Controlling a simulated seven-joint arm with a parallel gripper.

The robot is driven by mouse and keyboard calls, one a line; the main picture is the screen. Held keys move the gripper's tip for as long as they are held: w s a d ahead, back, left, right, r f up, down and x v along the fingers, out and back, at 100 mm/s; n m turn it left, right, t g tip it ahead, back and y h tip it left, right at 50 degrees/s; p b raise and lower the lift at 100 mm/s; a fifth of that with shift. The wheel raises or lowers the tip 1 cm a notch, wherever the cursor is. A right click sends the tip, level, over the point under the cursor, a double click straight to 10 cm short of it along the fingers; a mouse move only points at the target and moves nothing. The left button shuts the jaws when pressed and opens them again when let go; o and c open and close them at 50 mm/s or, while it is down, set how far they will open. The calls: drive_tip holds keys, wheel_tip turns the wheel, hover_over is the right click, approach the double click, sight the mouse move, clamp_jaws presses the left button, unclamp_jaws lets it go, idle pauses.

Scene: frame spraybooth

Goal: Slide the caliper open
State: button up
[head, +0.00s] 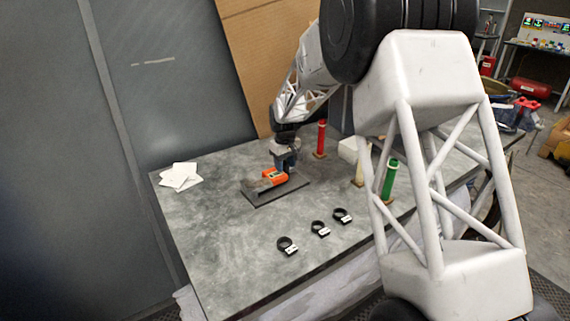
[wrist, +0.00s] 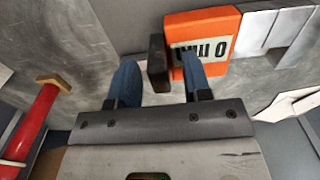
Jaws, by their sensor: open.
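The caliper has an orange body (head: 272,177) with a display and lies on a dark board (head: 262,198) on the table. In the wrist view the orange body (wrist: 210,25) fills the upper middle, with grey metal jaws (wrist: 275,32) to its right. My gripper (wrist: 160,68) is open, its two blue fingers pointing at the caliper. A dark upright block (wrist: 158,62) at the body's left side shows between the fingers. The right finger overlaps the body's lower left edge in the picture; I cannot tell whether it touches. In the head view my gripper (head: 285,162) is low over the caliper.
Three black rings with white tags (head: 320,229) lie at the table's front. A red cylinder (head: 321,138), a pale one (head: 361,170) and a green one (head: 389,180) stand behind and right. White papers (head: 180,176) lie at left. The table's left front (head: 220,235) is clear.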

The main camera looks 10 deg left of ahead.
drive_tip(key=shift+c, duration=0.4)
clamp_jaws()
drive_tip(key=shift+w+d, duration=1.6)
drive_tip(key=shift+w, duration=0.15)
drive_tip(key=shift+o, duration=0.4)
unclamp_jaws()
drive_tip(key=shift+r, duration=0.15)
